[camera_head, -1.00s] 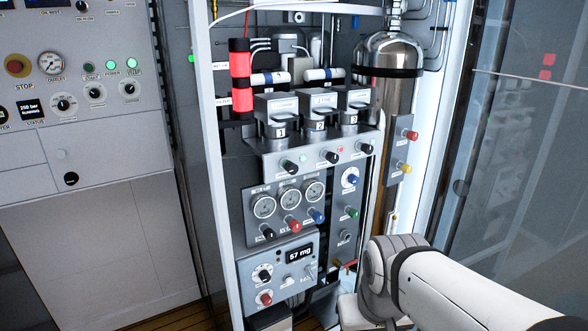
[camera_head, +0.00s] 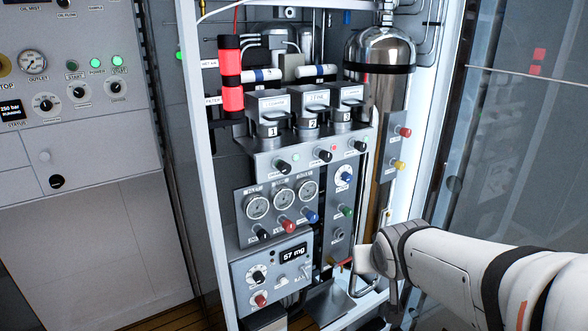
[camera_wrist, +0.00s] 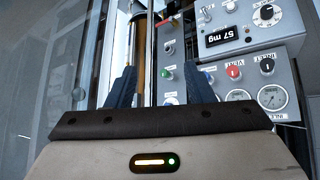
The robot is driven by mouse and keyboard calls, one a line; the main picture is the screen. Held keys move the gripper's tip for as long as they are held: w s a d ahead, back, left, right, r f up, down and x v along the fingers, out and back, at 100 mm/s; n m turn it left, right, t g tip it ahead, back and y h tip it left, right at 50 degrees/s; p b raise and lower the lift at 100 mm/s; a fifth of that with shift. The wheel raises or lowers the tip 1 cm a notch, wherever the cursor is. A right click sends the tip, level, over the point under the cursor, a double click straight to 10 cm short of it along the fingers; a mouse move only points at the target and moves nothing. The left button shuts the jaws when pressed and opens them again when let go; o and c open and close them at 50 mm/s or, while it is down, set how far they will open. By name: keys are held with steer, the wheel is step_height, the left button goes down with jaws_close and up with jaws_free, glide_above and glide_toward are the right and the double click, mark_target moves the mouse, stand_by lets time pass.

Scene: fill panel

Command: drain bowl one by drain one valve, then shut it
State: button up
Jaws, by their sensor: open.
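Bowl one (camera_head: 271,130), marked 1, is the leftmost of three numbered bowls under grey box-shaped heads in the cabinet. Below it on the shelf front is a black knob (camera_head: 283,167), in the place of the drain one valve; its small label is unreadable. Its open or shut state cannot be told. My gripper shows in the wrist view (camera_wrist: 160,90), its two dark fingers apart with nothing between them. In the head view my arm is at the lower right, with its end low beside the panel, below and right of bowl one. The bowls are not visible in the wrist view.
Bowls two (camera_head: 308,122) and three (camera_head: 345,116) have similar black knobs (camera_head: 324,156) below. Under the shelf are gauges (camera_head: 283,199) with a red knob (camera_head: 287,227) and a blue knob (camera_head: 311,217). A steel cylinder (camera_head: 380,95) stands right; a white frame post (camera_head: 213,200) stands left.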

steer(key=w+a+r+n+t+y, duration=0.1)
steer(key=w+a+r+t+y, duration=0.15)
steer(key=w, duration=0.25)
steer(key=w+a+r+n+t+y, duration=0.1)
steer(key=w+a+r+t, duration=0.2)
steer(key=w, duration=0.3)
steer(key=n+t+y, duration=0.2)
steer(key=n+y, duration=0.1)
steer(key=y, duration=0.3)
glide_toward(287, 169)
steer(key=w, duration=0.2)
steer(key=p+x, duration=0.1)
steer(key=x, duration=0.2)
steer(key=p+x, duration=0.1)
steer(key=x, duration=0.3)
steer(key=shift+s+a, duration=0.15)
steer(key=shift+a, duration=0.3)
steer(key=c, duration=0.9)
steer(key=shift+d, duration=0.1)
steer(key=shift+c, duration=0.5)
